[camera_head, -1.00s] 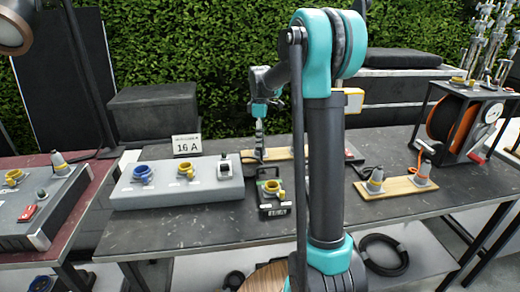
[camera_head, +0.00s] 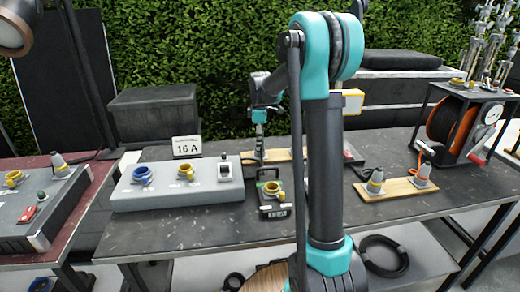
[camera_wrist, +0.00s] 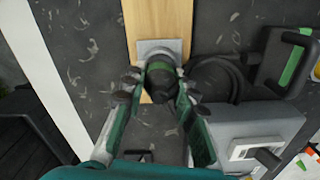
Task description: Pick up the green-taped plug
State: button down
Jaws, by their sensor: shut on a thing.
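The green-taped plug (camera_wrist: 161,77) shows in the wrist view as a dark round body with a dim green band. It stands over a grey square base plate on a wooden board (camera_wrist: 146,22). My gripper (camera_wrist: 157,92) has one finger on each side of it and is shut on it. In the head view my gripper (camera_head: 259,130) points down at the back of the dark table, above the board (camera_head: 280,155). The plug is too small and too covered there to make out clearly.
A grey panel (camera_head: 205,192) with blue and yellow sockets stands left. A black box with a yellow socket (camera_head: 272,190) is in front of my gripper. Another board (camera_head: 398,189) with two grey plugs and a cable reel (camera_head: 455,125) are right. A dark cable (camera_wrist: 225,75) curls beside the plug.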

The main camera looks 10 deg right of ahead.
jog(key=shift+r, duration=0.1)
notch_tip(320, 180, up, 27)
dwell(1.0)
jog(key=shift+f, duration=0.85)
jog(key=shift+a, duration=0.1)
jog(key=s+a, duration=0.4)
jog(key=a, duration=0.5)
jog(key=s+a, duration=0.5)
jog(key=a, duration=0.3)
jog(key=shift+a, duration=0.35)
dwell(0.4)
